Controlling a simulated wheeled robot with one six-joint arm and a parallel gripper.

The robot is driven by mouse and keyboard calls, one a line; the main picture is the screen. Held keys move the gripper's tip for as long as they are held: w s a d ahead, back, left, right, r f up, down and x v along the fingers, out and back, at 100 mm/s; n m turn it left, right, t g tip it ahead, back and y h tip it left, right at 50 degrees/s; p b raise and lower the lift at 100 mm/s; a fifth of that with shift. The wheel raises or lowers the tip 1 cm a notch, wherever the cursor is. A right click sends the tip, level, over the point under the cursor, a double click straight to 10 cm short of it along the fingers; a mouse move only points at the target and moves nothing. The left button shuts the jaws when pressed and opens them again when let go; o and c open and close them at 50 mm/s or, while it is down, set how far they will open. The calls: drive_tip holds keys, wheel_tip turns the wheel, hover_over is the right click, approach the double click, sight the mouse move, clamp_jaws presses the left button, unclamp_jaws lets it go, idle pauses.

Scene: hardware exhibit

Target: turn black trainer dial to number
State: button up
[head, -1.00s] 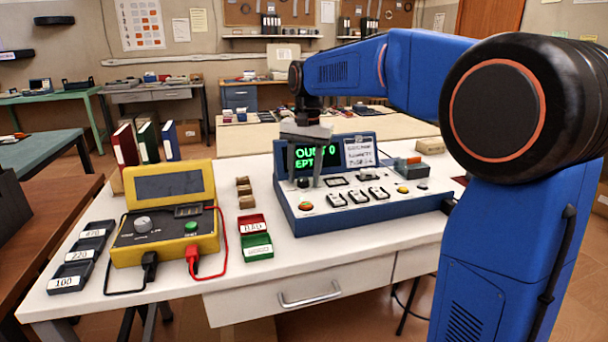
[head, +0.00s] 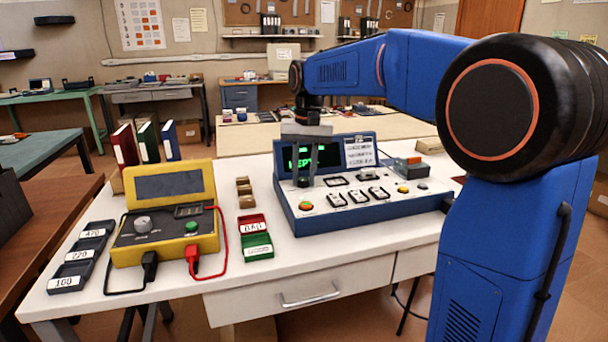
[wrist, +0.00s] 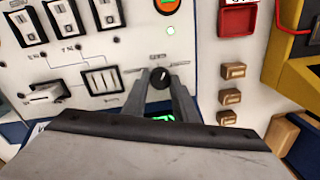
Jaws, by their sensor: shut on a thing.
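The trainer is a blue and white console (head: 300,222) on the white bench, with a sloped panel and a dark screen (head: 328,156) with green text. Its small black dial (wrist: 159,77) sits on the panel in the wrist view, with a finger on either side. My gripper (head: 304,180) points down at the panel's left rear, below the screen, shut on the dial. In the head view the fingers hide part of the screen text. The dial's pointer and scale numbers are too small to read.
Several switches (head: 358,196) and an orange button (head: 306,202) lie in front of the dial. A yellow meter (head: 205,245), small brown blocks (head: 243,186) and red and green trays (head: 256,246) stand to the left.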

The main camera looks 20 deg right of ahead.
drive_tip(key=n, duration=0.3)
drive_tip(key=shift+n, duration=0.4)
drive_tip(key=n, duration=0.3)
drive_tip(key=shift+w+n, duration=0.1)
drive_tip(key=shift+n, duration=0.2)
drive_tip(key=n, duration=0.3)
drive_tip(key=shift+a+n+g, duration=0.1)
drive_tip(key=shift+n+g, duration=0.2)
drive_tip(key=shift+n, duration=1.7)
drive_tip(key=o, duration=1)
drive_tip(key=shift+o, duration=0.2)
wheel_tip(320, 180, up, 17)
drive_tip(key=shift+w+d+r, duration=0.2)
drive_tip(key=shift+w+d, duration=0.05)
drive_tip(key=shift+w, duration=0.15)
